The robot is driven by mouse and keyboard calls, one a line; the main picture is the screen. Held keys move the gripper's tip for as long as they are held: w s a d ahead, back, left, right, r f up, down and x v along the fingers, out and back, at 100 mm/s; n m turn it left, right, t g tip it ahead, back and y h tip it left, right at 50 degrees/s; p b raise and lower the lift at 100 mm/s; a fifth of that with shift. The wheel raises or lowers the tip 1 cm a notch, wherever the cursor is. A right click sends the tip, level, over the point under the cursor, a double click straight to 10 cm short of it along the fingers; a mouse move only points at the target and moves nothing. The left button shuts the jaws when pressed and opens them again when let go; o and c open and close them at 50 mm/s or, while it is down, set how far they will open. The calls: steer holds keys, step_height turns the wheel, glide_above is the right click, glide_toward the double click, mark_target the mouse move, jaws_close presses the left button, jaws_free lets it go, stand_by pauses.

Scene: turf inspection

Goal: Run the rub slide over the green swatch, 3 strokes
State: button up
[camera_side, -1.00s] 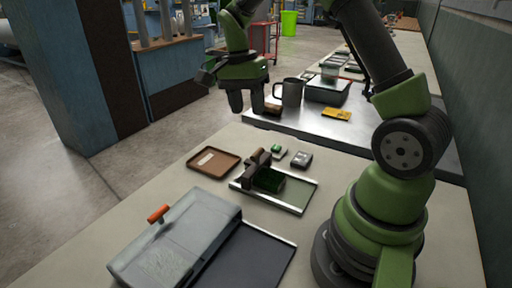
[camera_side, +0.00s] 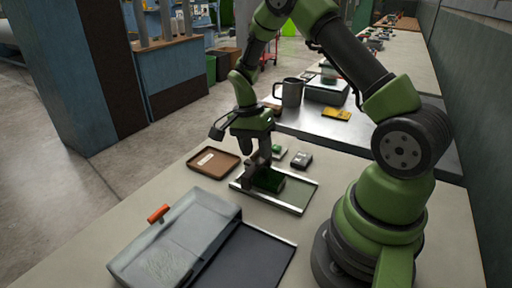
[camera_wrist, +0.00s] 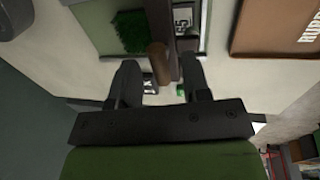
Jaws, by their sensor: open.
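The rub slide, a dark bar with a brown upright handle, sits at the left end of a metal-railed frame (camera_side: 303,203). In the wrist view its handle (camera_wrist: 157,58) is brown and its bar (camera_wrist: 172,25) runs between the rails. The green swatch (camera_side: 270,181) is a dark green tufted patch beside the slide; it also shows in the wrist view (camera_wrist: 132,30). My gripper (camera_side: 255,150) is down at the slide and covers much of it in the side view. In the wrist view the open fingers (camera_wrist: 158,78) stand on either side of the handle, with gaps.
A brown tray (camera_side: 232,168) lies left of the frame. A small dark box (camera_side: 301,159) and a small green item (camera_side: 279,150) lie behind. A mug (camera_side: 291,92) stands farther back.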

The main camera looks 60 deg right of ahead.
steer(key=shift+c, duration=0.3)
jaws_close()
steer(key=s, duration=1.2)
steer(key=shift+s, duration=0.3)
steer(key=shift+o, duration=0.3)
jaws_free()
steer(key=shift+w+r, duration=0.1)
step_height(320, 180, up, 10)
steer(key=w, duration=0.1)
steer(key=shift+w+f, duration=0.2)
steer(key=shift+w, duration=0.2)
